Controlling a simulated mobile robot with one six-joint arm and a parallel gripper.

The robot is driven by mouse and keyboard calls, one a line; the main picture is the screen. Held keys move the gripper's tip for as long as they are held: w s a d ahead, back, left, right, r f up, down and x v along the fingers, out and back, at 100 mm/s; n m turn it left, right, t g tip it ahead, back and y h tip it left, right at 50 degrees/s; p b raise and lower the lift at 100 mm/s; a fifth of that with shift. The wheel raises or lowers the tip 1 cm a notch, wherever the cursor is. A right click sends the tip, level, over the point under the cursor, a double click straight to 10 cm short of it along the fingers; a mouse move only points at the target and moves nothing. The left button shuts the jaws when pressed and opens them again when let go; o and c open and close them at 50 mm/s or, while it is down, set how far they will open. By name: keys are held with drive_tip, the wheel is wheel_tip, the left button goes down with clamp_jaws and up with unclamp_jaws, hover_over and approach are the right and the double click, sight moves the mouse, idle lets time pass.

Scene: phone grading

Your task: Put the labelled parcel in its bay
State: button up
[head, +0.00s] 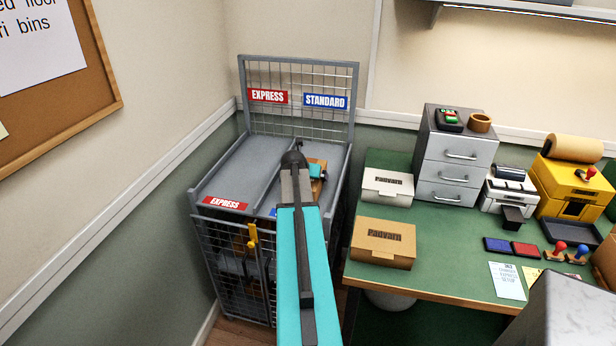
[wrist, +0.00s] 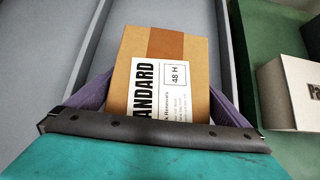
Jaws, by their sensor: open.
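The labelled parcel (wrist: 183,45) is a brown box with a white label reading STANDARD and 48 H. In the wrist view it lies in the right-hand bay, between my gripper's purple fingers. In the head view its brown edge (head: 322,163) shows behind my arm, below the blue STANDARD sign (head: 325,101). The right bay's bare floor (wrist: 125,17) shows beside the parcel in the wrist view. My gripper (wrist: 161,78) is open around the parcel; the fingers' contact with its sides is hard to tell. My arm hides most of it in the head view.
The left bay (head: 243,170), under the red EXPRESS sign (head: 267,96), looks empty. A low divider separates the bays. To the right, a green desk (head: 440,270) holds a white box (head: 387,187), a brown box (head: 383,243), drawers (head: 455,155) and stamps.

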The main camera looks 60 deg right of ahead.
drive_tip(key=shift+b+v, duration=1.1)
drive_tip(key=shift+v, duration=4.95)
drive_tip(key=shift+r, duration=0.1)
